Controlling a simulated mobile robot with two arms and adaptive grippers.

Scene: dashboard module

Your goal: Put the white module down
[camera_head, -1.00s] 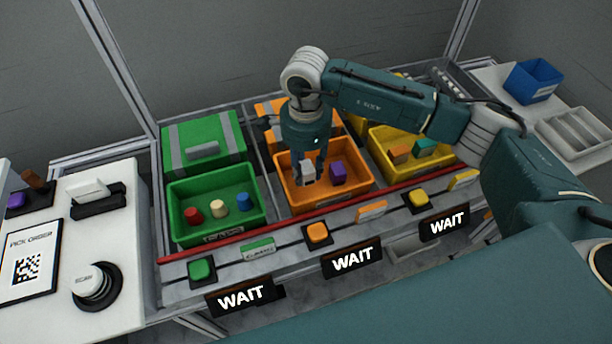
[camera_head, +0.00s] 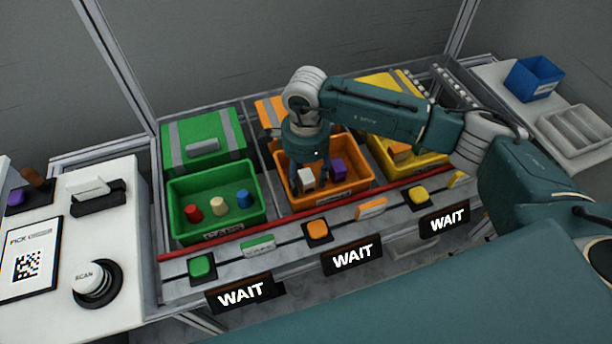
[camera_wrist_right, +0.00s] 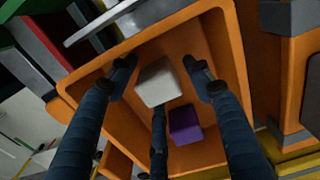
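The white module (camera_head: 306,179) sits in the open orange bin (camera_head: 345,193), near its left side. In the right wrist view, the white module (camera_wrist_right: 157,82) shows as a pale block on the orange bin floor. My right gripper (camera_head: 311,180) points down into the bin above the module. Its dark fingers (camera_wrist_right: 161,78) are spread around the module, with visible gaps at the left and right. The third finger is close to the module's lower edge in the picture, and I cannot tell whether it touches. My left gripper is not in view.
A purple block (camera_head: 338,168) lies in the same bin, right of the white module. The green bin (camera_head: 216,222) at left holds red, cream and blue pieces. A yellow bin (camera_head: 419,165) stands at right. A red rail (camera_head: 290,217) runs along the front.

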